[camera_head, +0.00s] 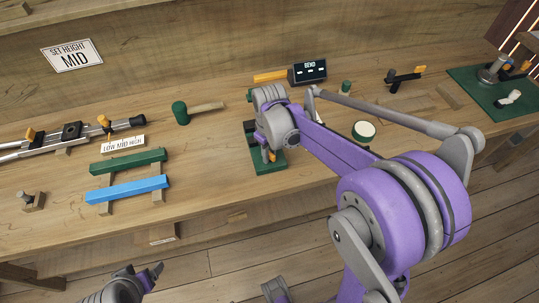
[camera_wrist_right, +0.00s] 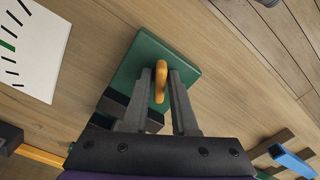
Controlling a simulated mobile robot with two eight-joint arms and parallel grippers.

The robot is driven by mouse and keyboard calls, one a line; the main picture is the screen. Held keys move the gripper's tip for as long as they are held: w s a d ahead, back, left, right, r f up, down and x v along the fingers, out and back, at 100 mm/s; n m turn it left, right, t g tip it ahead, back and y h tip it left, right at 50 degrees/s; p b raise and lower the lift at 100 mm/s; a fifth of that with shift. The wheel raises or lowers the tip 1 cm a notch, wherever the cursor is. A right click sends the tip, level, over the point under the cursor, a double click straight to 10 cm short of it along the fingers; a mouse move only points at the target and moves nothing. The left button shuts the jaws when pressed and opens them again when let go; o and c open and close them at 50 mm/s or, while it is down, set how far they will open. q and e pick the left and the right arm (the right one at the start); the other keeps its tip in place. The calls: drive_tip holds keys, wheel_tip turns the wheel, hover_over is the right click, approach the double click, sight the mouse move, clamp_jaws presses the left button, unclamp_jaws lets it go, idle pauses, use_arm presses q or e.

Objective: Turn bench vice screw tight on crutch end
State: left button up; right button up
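The bench vice (camera_head: 268,162) has a green base and stands near the bench's front edge. Its base (camera_wrist_right: 172,48) and dark jaw block (camera_wrist_right: 113,104) also show in the right wrist view. My right gripper (camera_head: 269,154) points down at it. In the right wrist view, the fingers (camera_wrist_right: 161,76) straddle the vice's orange handle (camera_wrist_right: 159,85) with little gap; firm contact cannot be told. The crutch (camera_head: 68,138), grey with black and orange fittings, lies at the left, apart from the vice. My left gripper (camera_head: 140,280) is low at the left, clear of the bench; its opening is unclear.
Green (camera_head: 128,161) and blue (camera_head: 127,189) bars lie left of the vice. A green-headed mallet (camera_head: 181,113) and a BEND display (camera_head: 307,72) are behind. A green mat (camera_head: 488,92) with parts is far right.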

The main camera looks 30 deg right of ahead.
clamp_jaws()
drive_tip(key=m, duration=0.6)
drive_tip(key=shift+m, duration=0.3)
drive_tip(key=shift+o, duration=1.8)
unclamp_jaws()
drive_tip(key=shift+r+p, duration=1.45)
drive_tip(key=shift+r, duration=1.1)
